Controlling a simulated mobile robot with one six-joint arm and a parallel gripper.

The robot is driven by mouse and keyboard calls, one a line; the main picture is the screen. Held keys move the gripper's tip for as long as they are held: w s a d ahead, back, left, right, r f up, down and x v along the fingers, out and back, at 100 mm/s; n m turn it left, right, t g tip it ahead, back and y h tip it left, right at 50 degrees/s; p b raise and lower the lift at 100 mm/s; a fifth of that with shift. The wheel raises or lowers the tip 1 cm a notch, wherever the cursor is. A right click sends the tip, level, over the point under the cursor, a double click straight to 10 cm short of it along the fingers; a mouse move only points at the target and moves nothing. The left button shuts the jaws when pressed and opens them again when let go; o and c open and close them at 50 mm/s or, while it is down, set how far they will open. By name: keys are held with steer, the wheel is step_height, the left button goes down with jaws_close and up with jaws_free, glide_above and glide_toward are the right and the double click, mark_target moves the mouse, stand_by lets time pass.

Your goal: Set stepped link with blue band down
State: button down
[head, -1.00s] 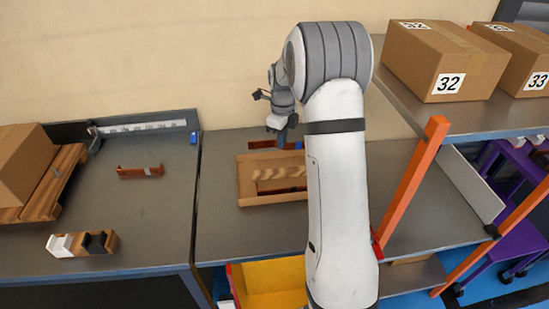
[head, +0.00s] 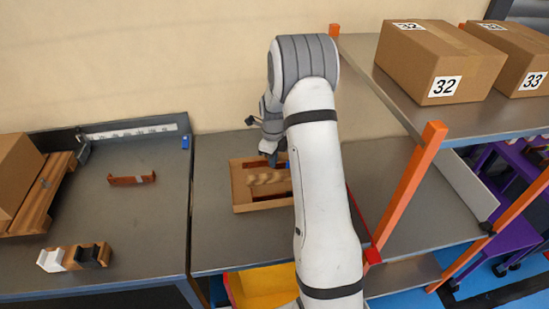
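My gripper (head: 271,161) points down over the back part of a shallow wooden tray (head: 240,206) on the middle bench. A small patch of blue and copper, the stepped link with blue band (head: 283,164), shows at the fingertips. The gripper appears shut on it. My arm hides the right part of the link and of the tray. I cannot tell whether the link touches the tray. The tray holds a pale, wavy-striped piece (head: 268,178) in its middle.
On the left bench lie another copper link (head: 132,180) with a pale band, a wooden block with white and black parts (head: 74,257), and a ruler stop (head: 130,132). A carton on a pallet (head: 38,195) stands far left. An orange-posted shelf (head: 410,185) with cartons (head: 440,65) stands right.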

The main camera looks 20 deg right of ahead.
steer(key=c, duration=2.1)
jaws_free()
steer(key=shift+f, duration=0.1)
steer(key=o, duration=0.5)
